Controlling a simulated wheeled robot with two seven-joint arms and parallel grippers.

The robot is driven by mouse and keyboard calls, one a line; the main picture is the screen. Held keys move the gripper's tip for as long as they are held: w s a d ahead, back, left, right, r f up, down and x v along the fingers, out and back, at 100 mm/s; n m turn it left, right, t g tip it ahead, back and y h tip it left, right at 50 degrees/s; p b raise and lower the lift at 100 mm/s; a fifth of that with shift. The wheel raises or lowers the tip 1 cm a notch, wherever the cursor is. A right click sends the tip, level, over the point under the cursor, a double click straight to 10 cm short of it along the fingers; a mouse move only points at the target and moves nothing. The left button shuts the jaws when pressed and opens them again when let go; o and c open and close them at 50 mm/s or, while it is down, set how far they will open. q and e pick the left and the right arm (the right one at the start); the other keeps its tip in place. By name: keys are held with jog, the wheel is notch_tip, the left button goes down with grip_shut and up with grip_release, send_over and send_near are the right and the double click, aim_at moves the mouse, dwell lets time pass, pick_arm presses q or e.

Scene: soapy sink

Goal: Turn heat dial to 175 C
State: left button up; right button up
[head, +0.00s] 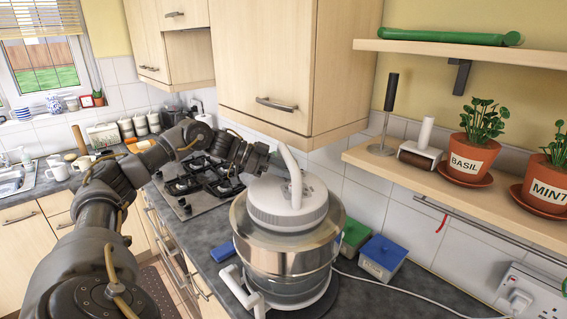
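A round metal appliance (285,258) with a white lid (288,203) and a tall white handle (292,170) stands on the dark worktop. A white side handle (240,290) sticks out at its front left. I cannot make out a heat dial or its markings. My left arm comes in from the left, and my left gripper (252,162) is above and behind the lid's left side, near the tall handle. Whether it touches is unclear, and its fingers are too small and dark to read. My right gripper is not in view.
A gas hob (202,182) lies behind the appliance. Blue (381,256) and green (352,236) boxes stand to its right, with a white cable running to the wall socket (530,298). A wall cupboard (287,60) and a shelf (420,180) with potted herbs overhang the worktop.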

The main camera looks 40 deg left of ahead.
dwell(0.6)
pick_arm(q)
jog(key=o, duration=0.7)
jog(key=shift+r, duration=0.1)
